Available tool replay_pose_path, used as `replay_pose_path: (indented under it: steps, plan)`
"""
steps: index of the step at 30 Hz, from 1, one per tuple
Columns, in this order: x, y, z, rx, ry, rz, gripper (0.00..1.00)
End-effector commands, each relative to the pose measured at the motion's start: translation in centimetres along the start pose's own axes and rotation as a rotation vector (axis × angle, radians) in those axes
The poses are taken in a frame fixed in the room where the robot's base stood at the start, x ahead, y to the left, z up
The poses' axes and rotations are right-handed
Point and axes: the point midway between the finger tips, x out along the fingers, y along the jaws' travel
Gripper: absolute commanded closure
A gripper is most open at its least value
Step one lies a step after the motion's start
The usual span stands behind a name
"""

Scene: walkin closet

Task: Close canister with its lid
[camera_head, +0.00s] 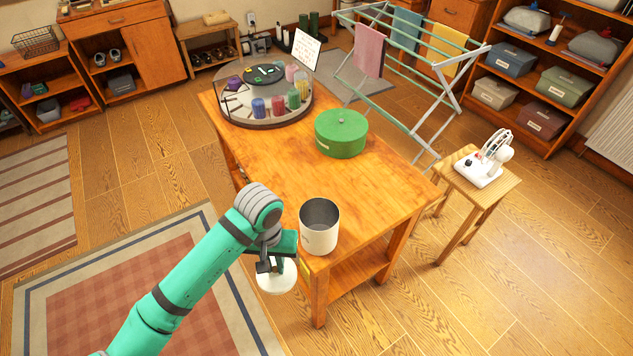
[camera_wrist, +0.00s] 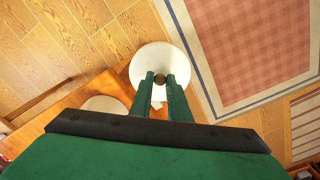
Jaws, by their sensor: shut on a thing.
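The canister (camera_head: 319,226) is an open, cream-white cylinder standing upright near the front corner of the wooden table (camera_head: 375,208). Its grey inside shows. My gripper (camera_head: 272,265) is shut on the round white lid (camera_head: 280,281), seemingly by its small knob. The lid is left of and in front of the canister, apart from it, outside the table's edge in the head view. In the wrist view my gripper's fingers (camera_wrist: 160,82) meet at a dark knob in the middle of the lid (camera_wrist: 148,58). A pale round shape, probably the canister (camera_wrist: 104,104), is partly hidden there.
A round green box (camera_head: 341,135) and a round tray with candles (camera_head: 270,121) stand farther back on the table. A drying rack (camera_head: 415,130) and a small stool with a white device (camera_head: 488,172) are to the right. The tabletop around the canister is clear.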

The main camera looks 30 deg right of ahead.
Motion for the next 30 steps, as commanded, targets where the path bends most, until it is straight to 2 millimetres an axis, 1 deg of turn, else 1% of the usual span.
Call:
replay_pose_path:
  steps: [1, 3, 9, 15, 21, 23, 30]
  plan:
    - [1.7, -1.6, 0.0, -0.085, -0.004, 0.006, 0.98]
    - [3.4, -3.2, -0.2, -0.168, -0.003, 0.005, 0.98]
    - [6.7, -6.5, -0.8, -0.339, -0.001, 0.003, 0.98]
    - [9.3, -9.4, -0.9, -0.478, -0.001, 0.003, 0.98]
    - [11.4, -11.8, -1.0, -0.591, -0.002, 0.002, 0.98]
    - [11.1, -11.7, -1.3, -0.576, 0.006, -0.003, 0.98]
    - [10.9, -11.4, -1.9, -0.555, 0.02, -0.005, 0.98]
